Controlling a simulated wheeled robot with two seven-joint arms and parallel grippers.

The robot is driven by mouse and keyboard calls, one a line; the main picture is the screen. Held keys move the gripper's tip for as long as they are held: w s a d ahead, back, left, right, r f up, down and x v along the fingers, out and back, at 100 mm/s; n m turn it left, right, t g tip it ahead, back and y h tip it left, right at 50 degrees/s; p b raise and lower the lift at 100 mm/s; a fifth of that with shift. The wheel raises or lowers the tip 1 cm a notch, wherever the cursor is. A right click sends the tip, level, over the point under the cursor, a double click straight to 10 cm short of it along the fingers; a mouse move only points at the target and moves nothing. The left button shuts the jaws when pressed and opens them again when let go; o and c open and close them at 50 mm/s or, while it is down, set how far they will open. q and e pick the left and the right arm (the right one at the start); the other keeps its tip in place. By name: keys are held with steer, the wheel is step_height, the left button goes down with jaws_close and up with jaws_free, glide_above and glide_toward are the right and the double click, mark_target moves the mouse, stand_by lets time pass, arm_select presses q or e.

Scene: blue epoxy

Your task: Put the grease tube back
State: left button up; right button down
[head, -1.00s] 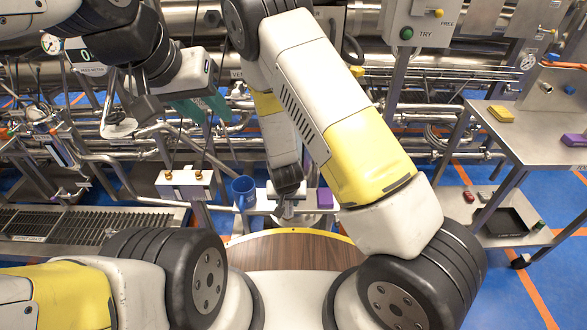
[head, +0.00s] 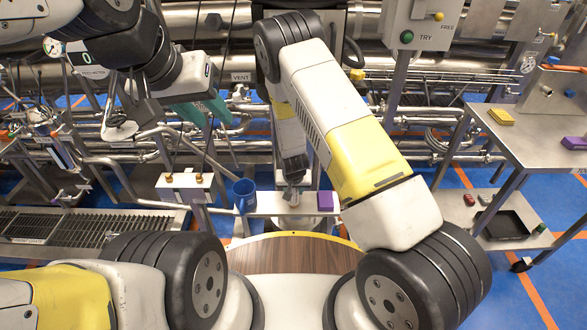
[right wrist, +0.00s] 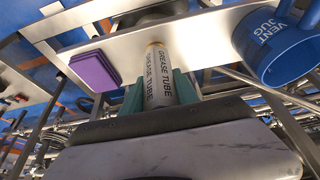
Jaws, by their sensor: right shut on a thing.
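The grease tube (right wrist: 158,72) is a pale cylinder with dark lettering in the right wrist view. It sits between the teal fingers of my right gripper (right wrist: 160,92), which is shut on it. Its far end overlaps the metal ledge (right wrist: 205,38); I cannot tell whether it touches. In the head view my right gripper (head: 291,192) is small, at the ledge between the blue jug and the purple block, and the tube is hard to make out. My left gripper (head: 203,108) hangs at upper left with teal fingers, away from the ledge; its opening is unclear.
The blue vent jug (head: 243,194) and the purple block (head: 325,200) stand on the ledge on either side of my right gripper. A white box with brass fittings (head: 186,187) is left of the jug. A steel bench (head: 535,135) with yellow and purple blocks is at right.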

steer(key=c, duration=0.9)
jaws_free()
steer(key=shift+f, duration=0.1)
steer(key=s+d+r+y, duration=0.15)
steer(key=s+r, duration=0.25)
steer(key=r, duration=0.8)
steer(key=s+d+r+y, duration=0.1)
steer(key=s+d+r, duration=0.25)
steer(key=r, duration=0.85)
steer(key=s+d+r+y, duration=0.1)
steer(key=s+r, duration=0.3)
steer(key=r, duration=0.8)
steer(key=shift+n+t+h, duration=0.3)
steer(key=shift+t+h, duration=0.35)
steer(key=shift+t, duration=0.15)
steer(key=s+d+r, duration=0.2)
steer(key=s+r, duration=0.2)
steer(key=s, duration=0.1)
steer(key=s+d+r, duration=0.3)
steer(key=s, duration=0.2)
steer(key=s+d+r, duration=0.3)
steer(key=s+r, duration=0.1)
steer(key=s, duration=0.1)
steer(key=shift+d+r, duration=0.15)
steer(key=shift+r, duration=0.15)
